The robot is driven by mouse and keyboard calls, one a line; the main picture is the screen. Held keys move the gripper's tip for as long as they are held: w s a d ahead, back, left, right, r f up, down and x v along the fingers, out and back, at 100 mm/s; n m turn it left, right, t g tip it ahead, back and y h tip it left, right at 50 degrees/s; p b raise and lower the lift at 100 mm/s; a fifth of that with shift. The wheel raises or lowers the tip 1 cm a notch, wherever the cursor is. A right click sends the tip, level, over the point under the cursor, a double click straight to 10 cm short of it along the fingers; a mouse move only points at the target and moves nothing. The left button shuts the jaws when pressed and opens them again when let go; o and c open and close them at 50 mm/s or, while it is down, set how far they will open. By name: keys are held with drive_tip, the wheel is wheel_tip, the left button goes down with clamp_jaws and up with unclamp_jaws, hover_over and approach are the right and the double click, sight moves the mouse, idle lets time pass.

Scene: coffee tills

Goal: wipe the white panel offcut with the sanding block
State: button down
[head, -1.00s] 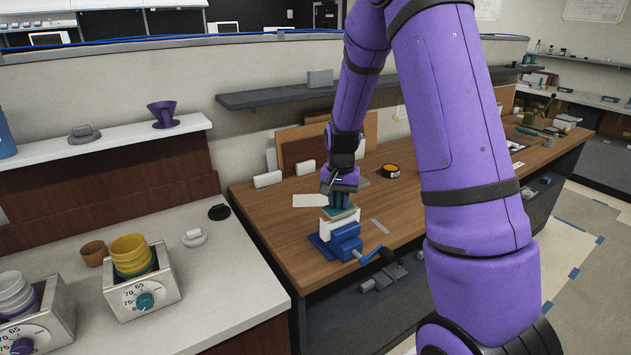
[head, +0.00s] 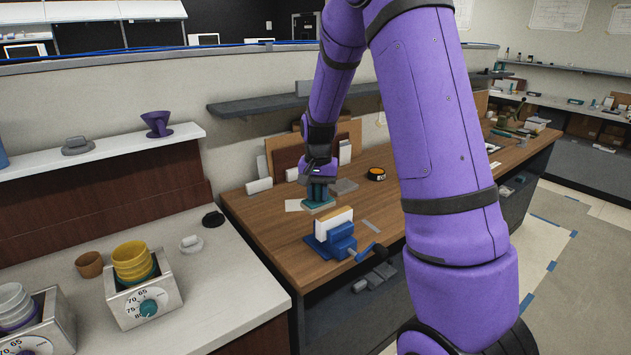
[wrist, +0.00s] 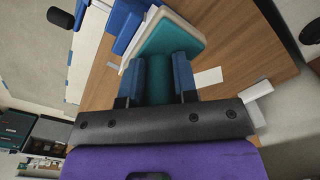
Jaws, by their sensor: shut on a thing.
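The white panel offcut (head: 333,228) stands upright in the jaws of a blue vise (head: 340,243) on the wooden bench; its top edge looks tan. The sanding block (head: 319,204) is teal with a pale underside. My gripper (head: 318,188) is shut on its teal grip, which shows between the blue fingers in the wrist view (wrist: 159,78). The block is behind and slightly left of the offcut, apart from it in the head view. I cannot tell whether the block touches the bench. In the wrist view the block partly covers the offcut and vise.
A white card (head: 293,205) lies left of the block. A grey block (head: 343,186), an orange-topped round tin (head: 376,174) and a flat grey strip (head: 371,226) lie nearby. Boards lean on the wall behind, under a dark shelf (head: 270,105). The vise handle (head: 375,250) sticks out front.

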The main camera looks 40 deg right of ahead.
drive_tip(key=shift+r, duration=1.9)
